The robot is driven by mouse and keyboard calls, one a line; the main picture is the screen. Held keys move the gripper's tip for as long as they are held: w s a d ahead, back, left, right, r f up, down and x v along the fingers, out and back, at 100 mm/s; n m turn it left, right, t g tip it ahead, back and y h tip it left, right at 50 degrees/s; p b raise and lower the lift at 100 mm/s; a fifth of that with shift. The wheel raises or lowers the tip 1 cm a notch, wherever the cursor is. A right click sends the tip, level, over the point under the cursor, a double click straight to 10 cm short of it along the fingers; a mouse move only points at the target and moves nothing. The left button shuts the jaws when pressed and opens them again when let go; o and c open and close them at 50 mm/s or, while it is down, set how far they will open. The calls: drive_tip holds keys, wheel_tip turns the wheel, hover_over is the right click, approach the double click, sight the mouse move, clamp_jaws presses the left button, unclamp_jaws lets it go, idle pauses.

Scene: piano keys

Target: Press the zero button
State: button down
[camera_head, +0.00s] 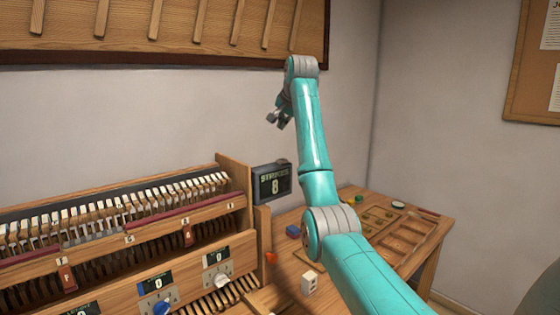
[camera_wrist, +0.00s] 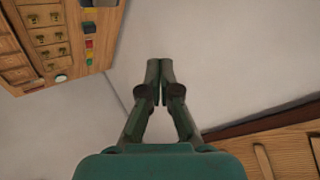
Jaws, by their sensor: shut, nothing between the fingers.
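A dark counter box (camera_head: 272,184) stands at the right end of the piano mechanism; its screen reads "8" under a word like "STRIKES". A small grey piece (camera_head: 281,161) sits on its top edge; I cannot tell whether this is the zero button. No button marked zero is readable. My gripper (camera_head: 277,119) is in the air above the counter box, near the back wall, apart from it. In the wrist view its fingers (camera_wrist: 159,68) are together with nothing between them. The wrist view shows neither the counter box nor any button clearly.
The wooden piano mechanism (camera_head: 112,240) fills the lower left, with small screens, a blue knob (camera_head: 161,307) and a white knob (camera_head: 222,281). A table (camera_head: 432,236) with small parts stands right. A wooden board (camera_head: 160,52) hangs above. The air around my gripper is clear.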

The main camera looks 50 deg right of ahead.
sight(283, 160)
drive_tip(key=shift+f, duration=4.4)
drive_tip(key=shift+f, duration=0.15)
drive_tip(key=shift+f, duration=0.25)
drive_tip(key=shift+f, duration=0.45)
drive_tip(key=shift+r, duration=0.85)
drive_tip(key=shift+r, duration=0.1)
drive_tip(key=shift+r, duration=2.4)
